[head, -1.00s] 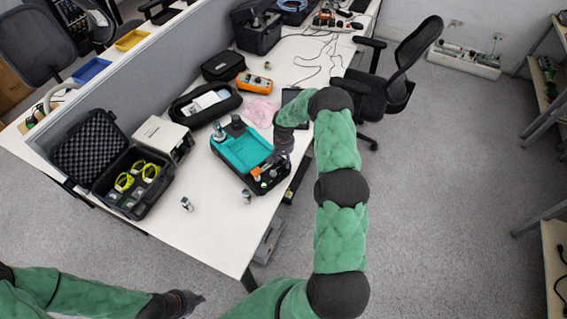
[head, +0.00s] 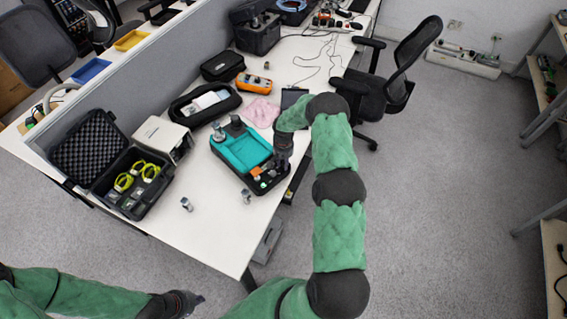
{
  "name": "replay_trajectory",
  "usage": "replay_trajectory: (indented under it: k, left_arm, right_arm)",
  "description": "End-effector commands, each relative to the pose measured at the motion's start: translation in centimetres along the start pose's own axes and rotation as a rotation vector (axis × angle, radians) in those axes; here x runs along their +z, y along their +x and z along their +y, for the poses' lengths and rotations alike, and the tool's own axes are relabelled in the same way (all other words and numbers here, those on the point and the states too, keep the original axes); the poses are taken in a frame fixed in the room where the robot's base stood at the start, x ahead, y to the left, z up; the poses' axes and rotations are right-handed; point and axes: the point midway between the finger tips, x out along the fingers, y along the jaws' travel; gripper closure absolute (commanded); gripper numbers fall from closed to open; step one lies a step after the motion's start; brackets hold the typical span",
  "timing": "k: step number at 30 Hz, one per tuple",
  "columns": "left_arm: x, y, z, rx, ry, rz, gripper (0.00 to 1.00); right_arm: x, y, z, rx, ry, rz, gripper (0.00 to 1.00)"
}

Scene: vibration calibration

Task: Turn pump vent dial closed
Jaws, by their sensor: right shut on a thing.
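A teal-topped calibration unit in a dark case (head: 243,152) sits on the white table, with small controls at its near right end. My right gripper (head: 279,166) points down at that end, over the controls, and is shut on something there. The vent dial is hidden by the gripper or too small to make out, so I cannot tell its position. My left gripper (head: 194,301) is low at the bottom left, off the table and away from the unit. Its fingers are too small and dark to tell open from shut.
An open foam-lined case with yellow-green items (head: 129,186) and a white box (head: 163,138) stand left of the unit. Small metal cylinders (head: 187,204) (head: 246,197) stand near the front edge. A pink cloth (head: 261,111) and orange meter (head: 254,83) lie behind.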

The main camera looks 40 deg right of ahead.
Motion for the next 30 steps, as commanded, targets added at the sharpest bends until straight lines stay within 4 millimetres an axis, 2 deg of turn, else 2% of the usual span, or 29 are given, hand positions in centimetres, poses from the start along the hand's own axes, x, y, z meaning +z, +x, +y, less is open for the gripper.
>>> replay_trajectory:
  k: [11, 30]
  left_arm:
    - [-0.1, 1.2, -0.4, 0.0, 0.0, 0.0, 1.0]
    - [-0.1, 4.1, -1.5, 0.0, 0.0, 0.0, 1.0]
  right_arm:
    - [0.1, 0.2, 0.0, 0.001, -0.136, -0.003, 1.0]
    - [0.1, 0.2, 0.1, 0.0, -0.724, -0.006, 1.0]
